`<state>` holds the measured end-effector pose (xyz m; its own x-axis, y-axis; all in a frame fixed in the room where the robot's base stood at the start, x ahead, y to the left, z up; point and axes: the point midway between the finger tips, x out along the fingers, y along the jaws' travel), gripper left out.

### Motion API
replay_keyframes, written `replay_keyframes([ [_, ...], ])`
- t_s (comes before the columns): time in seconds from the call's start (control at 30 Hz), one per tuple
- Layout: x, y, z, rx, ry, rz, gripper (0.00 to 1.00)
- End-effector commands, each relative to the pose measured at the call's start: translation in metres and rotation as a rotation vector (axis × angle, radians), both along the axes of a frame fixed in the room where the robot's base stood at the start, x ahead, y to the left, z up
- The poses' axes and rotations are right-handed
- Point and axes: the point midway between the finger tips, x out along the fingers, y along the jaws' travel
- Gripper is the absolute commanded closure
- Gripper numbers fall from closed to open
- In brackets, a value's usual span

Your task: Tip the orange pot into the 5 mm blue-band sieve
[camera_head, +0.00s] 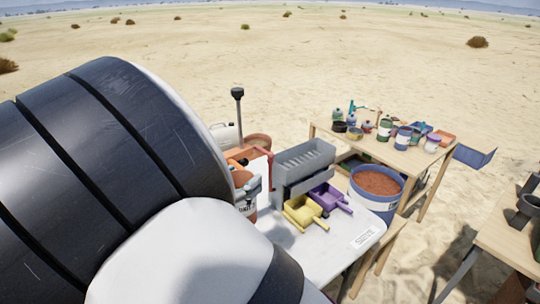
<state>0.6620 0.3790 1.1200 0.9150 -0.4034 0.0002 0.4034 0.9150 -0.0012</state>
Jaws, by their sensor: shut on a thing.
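My gripper is not in view; my own arm (110,140) fills the left of the head view and hides much of the white table. I cannot make out the orange pot for certain. An orange-brown rounded shape (241,178) shows just past my arm, above a partly hidden labelled container (247,207). No sieve with a blue band can be told for certain.
The white table (322,243) holds a grey slotted box (303,162), a yellow scoop-like tray (302,212) and a purple one (328,197). A wooden table (400,158) behind carries several jars and pots. Another wooden table (515,238) stands at right. Open sand lies between.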

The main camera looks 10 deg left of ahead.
Motion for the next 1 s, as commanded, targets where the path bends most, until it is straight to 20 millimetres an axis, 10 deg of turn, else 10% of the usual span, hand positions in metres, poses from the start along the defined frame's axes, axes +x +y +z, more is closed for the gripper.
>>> replay_keyframes([
  [0.5,0.001,0.000,-0.031,-0.010,0.004,0.000,0.97],
  [1.0,0.001,0.003,-0.027,-0.441,0.193,-0.001,0.97],
])
